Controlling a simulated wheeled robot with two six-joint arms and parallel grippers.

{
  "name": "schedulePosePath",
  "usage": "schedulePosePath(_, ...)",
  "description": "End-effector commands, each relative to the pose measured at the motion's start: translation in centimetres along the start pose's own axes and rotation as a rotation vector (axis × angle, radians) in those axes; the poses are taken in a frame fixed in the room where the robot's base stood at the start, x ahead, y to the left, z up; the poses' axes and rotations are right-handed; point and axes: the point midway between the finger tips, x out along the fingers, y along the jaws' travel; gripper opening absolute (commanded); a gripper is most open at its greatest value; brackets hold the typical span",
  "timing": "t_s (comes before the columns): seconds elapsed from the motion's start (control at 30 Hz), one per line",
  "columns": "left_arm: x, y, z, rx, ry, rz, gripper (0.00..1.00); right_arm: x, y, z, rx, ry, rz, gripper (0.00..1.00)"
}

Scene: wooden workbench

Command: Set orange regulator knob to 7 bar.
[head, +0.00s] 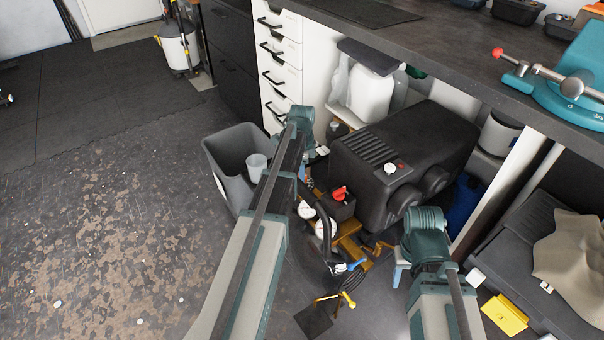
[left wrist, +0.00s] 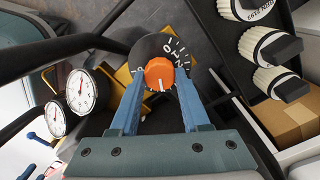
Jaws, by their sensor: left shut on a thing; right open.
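The orange regulator knob (left wrist: 159,73) sits on a black round dial plate (left wrist: 148,47) with white numbers in the left wrist view. My left gripper (left wrist: 160,82) is shut on the knob, a blue finger on each side. The knob's white mark points toward the bottom of that view. The number beside the mark is hidden or too small to read. In the head view my left arm (head: 270,210) reaches down beside the black compressor (head: 395,160), and I cannot make out the knob there. My right gripper (head: 399,274) is open at the compressor's lower right, apart from the knob.
Two white gauges (left wrist: 80,90) (left wrist: 55,118) lie left of the knob in the left wrist view. A red knob (head: 340,193) is close to my left gripper. A grey bin (head: 225,165) stands left of my left arm. The workbench (head: 450,50) overhangs behind. Open floor lies left.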

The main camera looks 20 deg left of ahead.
Motion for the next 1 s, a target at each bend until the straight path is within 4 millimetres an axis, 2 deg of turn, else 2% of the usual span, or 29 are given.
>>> schedulePosePath(0.6,0.01,0.13,0.05,0.584,0.0,0.001,0.0,0.01,0.0,0.0,0.0,0.0,0.0,0.5)
schedulePosePath(1.0,0.0,0.17,0.1,0.887,0.0,0.001,0.0,0.0,0.0,0.0,0.0,0.0,0.0,0.5)
